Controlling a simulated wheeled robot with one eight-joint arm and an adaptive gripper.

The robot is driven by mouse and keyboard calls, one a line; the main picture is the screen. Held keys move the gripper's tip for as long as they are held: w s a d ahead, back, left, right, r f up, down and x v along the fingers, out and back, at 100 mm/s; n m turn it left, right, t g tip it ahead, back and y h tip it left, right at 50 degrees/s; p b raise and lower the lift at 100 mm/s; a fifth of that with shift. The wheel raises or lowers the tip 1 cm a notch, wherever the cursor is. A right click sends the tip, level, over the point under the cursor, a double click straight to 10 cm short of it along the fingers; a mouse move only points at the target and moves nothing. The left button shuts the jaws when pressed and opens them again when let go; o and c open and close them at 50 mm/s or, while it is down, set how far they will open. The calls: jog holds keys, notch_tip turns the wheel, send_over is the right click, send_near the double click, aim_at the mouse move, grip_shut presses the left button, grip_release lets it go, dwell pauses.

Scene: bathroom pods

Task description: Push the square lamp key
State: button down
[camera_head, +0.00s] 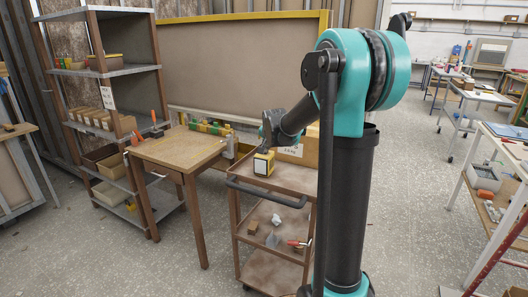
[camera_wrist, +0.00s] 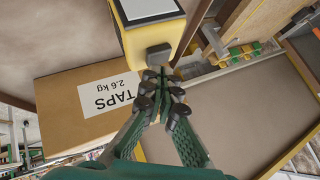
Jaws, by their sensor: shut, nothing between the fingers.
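A yellow and black lamp with a pale panel (camera_head: 261,166) stands on the top shelf of a brown cart. In the wrist view the lamp (camera_wrist: 178,38) is at the top, with its pale panel cut by the edge. A grey square key (camera_wrist: 158,54) sticks out from the lamp's side. My gripper (camera_wrist: 163,74) is shut and empty, its fingertips close to the key. I cannot tell whether they touch it. In the head view my gripper (camera_head: 266,143) is just above the lamp, and the key cannot be made out.
A cardboard box labelled TAPS (camera_wrist: 62,108) stands close beside the lamp on the cart (camera_head: 280,182). A wooden table (camera_head: 180,150) is left of the cart, with a shelf unit (camera_head: 100,70) beyond. A large framed board (camera_head: 240,60) stands behind.

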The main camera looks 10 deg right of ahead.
aim_at(267, 152)
jog(key=shift+r, duration=0.1)
jog(key=shift+r, duration=2.95)
